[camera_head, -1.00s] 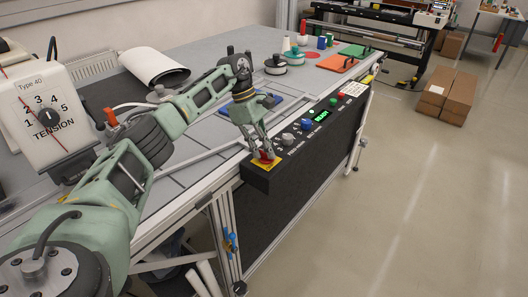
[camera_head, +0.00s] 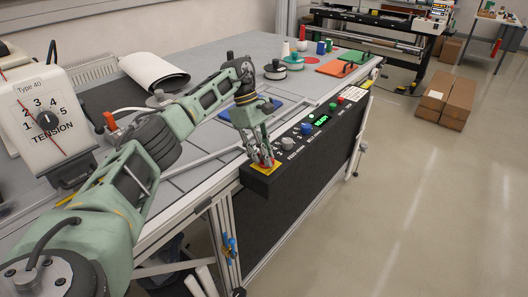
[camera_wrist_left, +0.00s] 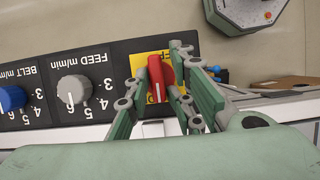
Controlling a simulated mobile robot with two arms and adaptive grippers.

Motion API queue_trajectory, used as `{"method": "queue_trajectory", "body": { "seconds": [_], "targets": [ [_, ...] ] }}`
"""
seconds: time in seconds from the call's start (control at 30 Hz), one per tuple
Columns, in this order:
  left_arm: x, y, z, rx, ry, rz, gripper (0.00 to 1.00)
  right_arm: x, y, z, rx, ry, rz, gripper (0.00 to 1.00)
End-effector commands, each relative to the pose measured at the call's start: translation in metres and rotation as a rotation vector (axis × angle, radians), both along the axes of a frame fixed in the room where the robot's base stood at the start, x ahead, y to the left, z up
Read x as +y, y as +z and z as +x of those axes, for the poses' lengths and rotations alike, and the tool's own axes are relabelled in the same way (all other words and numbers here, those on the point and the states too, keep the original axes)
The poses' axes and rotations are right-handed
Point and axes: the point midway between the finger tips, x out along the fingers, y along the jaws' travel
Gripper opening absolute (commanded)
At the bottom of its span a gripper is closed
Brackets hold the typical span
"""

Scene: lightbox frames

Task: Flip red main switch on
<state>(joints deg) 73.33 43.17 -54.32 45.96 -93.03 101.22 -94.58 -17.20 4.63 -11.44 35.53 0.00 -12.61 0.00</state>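The red main switch (camera_wrist_left: 157,71) is a red rotary knob on a yellow plate at the near end of the black control panel. My left gripper (camera_wrist_left: 160,75) has its fingers on both sides of the knob, close against it. The gap between them is about the knob's width. In the head view my left gripper (camera_head: 262,157) points down at the yellow plate (camera_head: 266,169), and its fingers hide most of the knob. Lettering on the plate is partly covered. My right gripper is not in view.
The panel also carries a grey feed knob (camera_wrist_left: 73,90), a blue belt knob (camera_wrist_left: 12,98), a lit green display (camera_head: 321,121) and a red button (camera_head: 340,100). A tension dial box (camera_head: 42,115) stands left. Spools and coloured pads lie behind.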

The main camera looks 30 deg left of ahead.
Motion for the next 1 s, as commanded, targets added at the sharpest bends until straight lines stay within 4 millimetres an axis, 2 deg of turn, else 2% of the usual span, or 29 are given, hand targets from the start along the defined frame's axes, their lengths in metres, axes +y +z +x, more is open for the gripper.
{"method": "queue_trajectory", "body": {
  "seconds": [0.37,0.53,0.67,0.9,1.0],
  "targets": [
    [0.0,0.001,0.001,-0.005,0.004,0.0,0.31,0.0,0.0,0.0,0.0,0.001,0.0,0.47],
    [0.004,0.009,0.003,-0.008,0.005,-0.001,0.31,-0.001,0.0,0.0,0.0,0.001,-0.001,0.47],
    [0.011,0.03,0.004,-0.009,0.006,-0.001,0.31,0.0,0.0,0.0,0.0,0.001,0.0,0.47],
    [0.031,0.081,0.006,-0.009,0.006,-0.002,0.31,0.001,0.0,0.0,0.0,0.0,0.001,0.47],
    [0.037,0.094,0.006,-0.007,0.005,-0.001,0.31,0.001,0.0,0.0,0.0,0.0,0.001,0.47]
  ]
}}
